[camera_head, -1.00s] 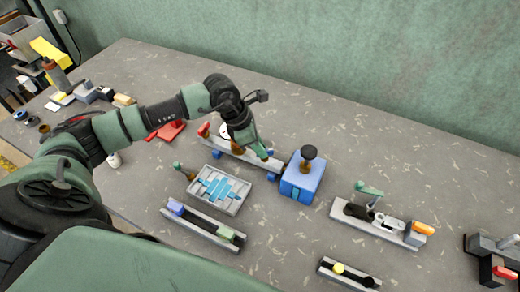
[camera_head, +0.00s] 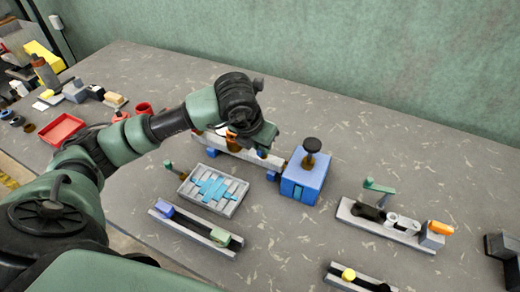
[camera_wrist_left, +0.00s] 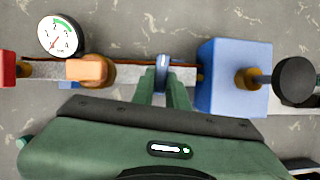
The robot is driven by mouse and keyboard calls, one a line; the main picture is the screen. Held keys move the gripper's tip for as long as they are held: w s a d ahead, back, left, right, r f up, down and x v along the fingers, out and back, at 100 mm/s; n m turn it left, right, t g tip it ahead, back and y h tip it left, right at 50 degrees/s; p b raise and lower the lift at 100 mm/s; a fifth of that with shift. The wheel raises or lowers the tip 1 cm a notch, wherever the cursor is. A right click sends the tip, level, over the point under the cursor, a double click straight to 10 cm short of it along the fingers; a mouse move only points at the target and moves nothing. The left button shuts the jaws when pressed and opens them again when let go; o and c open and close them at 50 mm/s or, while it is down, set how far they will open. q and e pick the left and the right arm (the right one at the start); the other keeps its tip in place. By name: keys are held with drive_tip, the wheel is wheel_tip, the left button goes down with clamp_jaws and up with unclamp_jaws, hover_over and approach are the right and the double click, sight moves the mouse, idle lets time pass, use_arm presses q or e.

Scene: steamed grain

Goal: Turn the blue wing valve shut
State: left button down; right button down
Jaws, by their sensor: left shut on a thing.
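The blue wing valve (camera_wrist_left: 163,72) sits on a grey pipe rail (camera_wrist_left: 130,71), between an orange-brown fitting (camera_wrist_left: 88,70) and a blue box (camera_wrist_left: 233,75). In the wrist view my left gripper (camera_wrist_left: 164,92) has its two green fingers on either side of the wing, shut on it. The wing looks roughly lined up with the fingers. In the head view the left gripper (camera_head: 265,146) is over the rail, left of the blue box (camera_head: 304,178), and its hand mostly hides the valve. My right gripper is not in view.
A round gauge (camera_wrist_left: 61,35) stands behind the rail at left. The blue box has a black knob (camera_head: 312,145). A grey tray with blue pieces (camera_head: 213,190) and a slider rail (camera_head: 195,228) lie in front. A device with an orange end (camera_head: 440,228) is at right.

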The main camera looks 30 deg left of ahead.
use_arm(q)
drive_tip(key=shift+n+b, duration=0.35)
drive_tip(key=shift+n, duration=0.25)
drive_tip(key=shift+y, duration=0.3)
drive_tip(key=c, duration=1.4)
unclamp_jaws()
drive_tip(key=shift+r, duration=0.1)
drive_tip(key=b+v, duration=0.1)
drive_tip(key=v, duration=0.6)
drive_tip(key=shift+r, duration=0.3)
drive_tip(key=shift+s+d, duration=0.1)
drive_tip(key=shift+s, duration=0.05)
